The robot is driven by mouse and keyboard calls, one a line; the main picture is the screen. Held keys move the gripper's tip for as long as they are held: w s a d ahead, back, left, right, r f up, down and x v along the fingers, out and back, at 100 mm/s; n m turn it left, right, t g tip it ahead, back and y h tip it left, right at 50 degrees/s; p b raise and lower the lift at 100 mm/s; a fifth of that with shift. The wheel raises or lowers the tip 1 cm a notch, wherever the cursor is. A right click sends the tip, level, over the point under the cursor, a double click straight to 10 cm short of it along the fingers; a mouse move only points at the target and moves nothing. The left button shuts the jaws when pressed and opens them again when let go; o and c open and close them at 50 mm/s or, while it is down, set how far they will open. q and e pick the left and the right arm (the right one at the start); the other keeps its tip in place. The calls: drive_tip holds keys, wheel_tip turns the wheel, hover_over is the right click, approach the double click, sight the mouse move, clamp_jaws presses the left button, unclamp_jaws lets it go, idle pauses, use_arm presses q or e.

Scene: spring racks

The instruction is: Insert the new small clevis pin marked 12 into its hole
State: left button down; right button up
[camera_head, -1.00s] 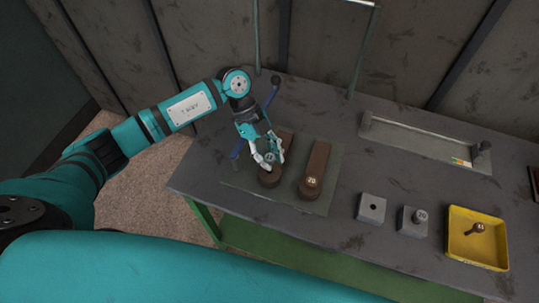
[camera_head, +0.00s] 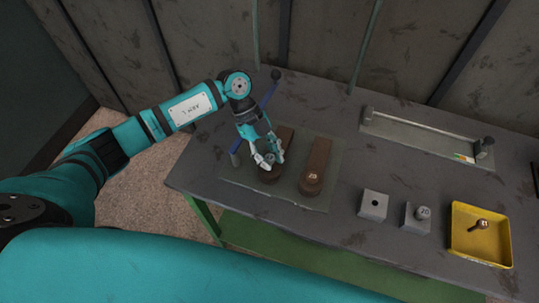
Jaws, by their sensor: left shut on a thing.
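My left gripper (camera_head: 266,162) is shut on a small grey clevis pin (camera_head: 268,158) over the near end of the left brown lever (camera_head: 285,138). The pin is mostly hidden between the fingers and its number cannot be read. The lever's hole is hidden under the pin and fingers, so I cannot tell how far the pin sits in it. The right brown lever (camera_head: 318,160) lies alongside, with a numbered round pin head (camera_head: 312,177) at its near end. My right gripper is not in view.
On the right of the grey bench stand a grey block with an empty hole (camera_head: 373,203), a grey block holding a numbered pin (camera_head: 414,218), and a yellow tray (camera_head: 459,240) with a dark pin (camera_head: 478,225). A long metal fixture (camera_head: 420,133) lies behind.

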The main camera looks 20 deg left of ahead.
use_arm(q)
drive_tip(key=shift+f+b, duration=0.4)
drive_tip(key=shift+f, duration=0.4)
drive_tip(key=c, duration=1)
unclamp_jaws()
drive_tip(key=shift+c, duration=0.2)
drive_tip(key=shift+a+r, duration=0.15)
drive_tip(key=shift+r, duration=0.05)
drive_tip(key=v, duration=1.1)
drive_tip(key=shift+r, duration=0.2)
drive_tip(key=shift+w+a, duration=0.1)
drive_tip(key=shift+w, duration=0.05)
